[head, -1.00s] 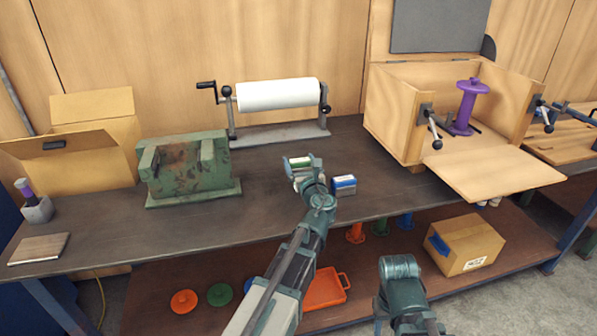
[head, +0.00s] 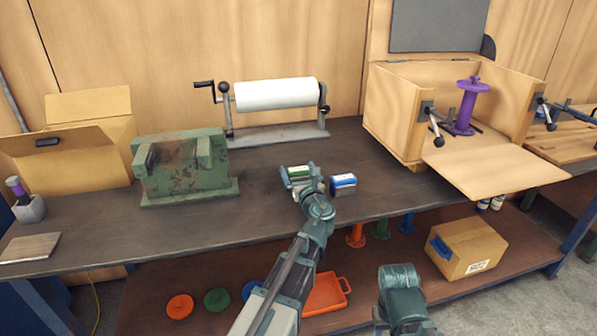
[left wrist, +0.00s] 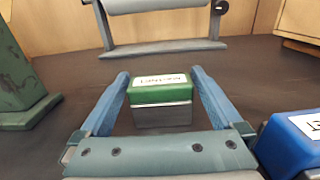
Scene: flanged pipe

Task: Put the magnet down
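A small block with a green top and a white label, which I take for the magnet (left wrist: 162,92), stands upright on the dark bench in the left wrist view. It also shows in the head view (head: 297,172), partly covered by my gripper. My left gripper (left wrist: 160,75) is open, with one blue finger on each side of the block. A gap shows between each finger and the block. A similar block with a blue top (head: 343,183) stands just to the right. Only part of my right arm shows; its gripper is out of view.
A green metal block (head: 182,168) stands left on the bench (head: 110,230). A white roll on a stand (head: 276,94) is behind. An open wooden box (head: 392,110) with a purple flanged pipe (head: 467,105) is at the right. The bench in front of the roll is mostly clear.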

